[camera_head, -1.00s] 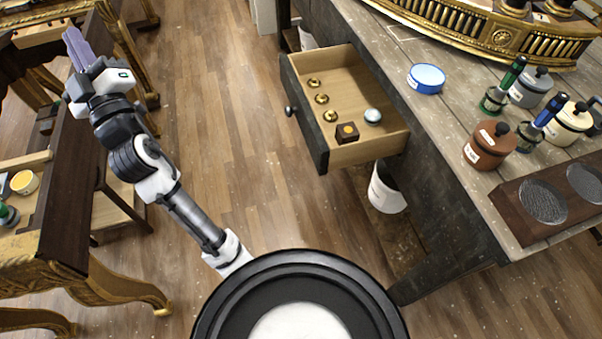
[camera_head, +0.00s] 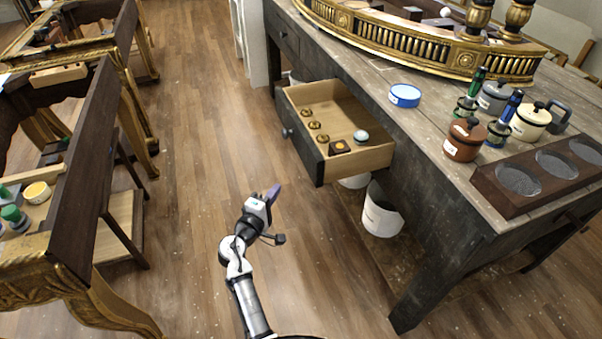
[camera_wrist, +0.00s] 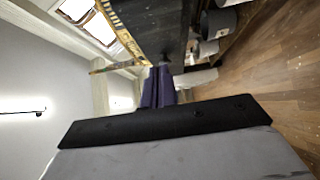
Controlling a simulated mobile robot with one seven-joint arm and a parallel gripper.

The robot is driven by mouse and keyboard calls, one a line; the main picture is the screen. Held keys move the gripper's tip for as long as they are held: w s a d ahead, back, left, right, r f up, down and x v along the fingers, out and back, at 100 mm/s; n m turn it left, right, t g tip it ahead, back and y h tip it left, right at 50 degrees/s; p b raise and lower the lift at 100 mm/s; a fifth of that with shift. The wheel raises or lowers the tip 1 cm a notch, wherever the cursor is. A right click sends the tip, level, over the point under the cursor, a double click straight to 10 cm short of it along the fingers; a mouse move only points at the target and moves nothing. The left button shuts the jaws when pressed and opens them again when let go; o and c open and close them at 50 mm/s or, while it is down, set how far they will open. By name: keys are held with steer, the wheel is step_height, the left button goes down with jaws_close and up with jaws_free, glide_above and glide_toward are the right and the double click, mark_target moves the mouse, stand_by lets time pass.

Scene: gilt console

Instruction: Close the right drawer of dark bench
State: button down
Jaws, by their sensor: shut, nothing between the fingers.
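The dark bench (camera_head: 440,200) stands at the right in the head view. Its right drawer (camera_head: 305,152) is pulled out, with a dark front, a round knob (camera_head: 287,133) and a pale wooden inside. Several small brass pieces, a dark box with an orange top (camera_head: 339,147) and a pale round item (camera_head: 361,136) lie in it. My gripper (camera_head: 272,194) is shut and empty, below and left of the drawer front in the picture, apart from it. In the wrist view its purple fingers (camera_wrist: 158,88) are together, with the dark bench beyond them.
Jars, a blue round tin (camera_head: 404,95), a dark tray with round wells (camera_head: 520,190) and a gilt curved piece (camera_head: 420,45) are on the bench top. White buckets (camera_head: 381,215) stand below. Gilt-legged furniture (camera_head: 70,240) is at the left. Open floor lies between.

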steer(key=p, duration=0.2)
glide_toward(308, 162)
steer(key=w+a, duration=0.2)
steer(key=w, duration=0.2)
steer(key=d, duration=0.1)
steer(key=w+d, duration=0.1)
steer(key=d+p, duration=0.1)
steer(key=shift+w+d+r, duration=0.25)
steer(key=shift+w, duration=0.1)
steer(key=shift+w+d+f, duration=0.1)
steer(key=shift+w+d, duration=0.05)
steer(key=shift+d, duration=0.3)
steer(key=shift+w+d, duration=0.2)
steer(key=shift+d, duration=0.4)
steer(key=w+d+b, duration=0.1)
steer(key=w+d, duration=0.1)
steer(key=d, duration=0.5)
steer(key=w+d+b, duration=0.2)
steer(key=d, duration=0.6)
steer(key=w+d+b, duration=0.2)
steer(key=w+d, duration=0.1)
steer(key=d, duration=0.4)
steer(key=shift+w+d, duration=0.1)
steer(key=shift+d, duration=0.2)
steer(key=shift+w+d, duration=0.2)
steer(key=shift+d, duration=0.4)
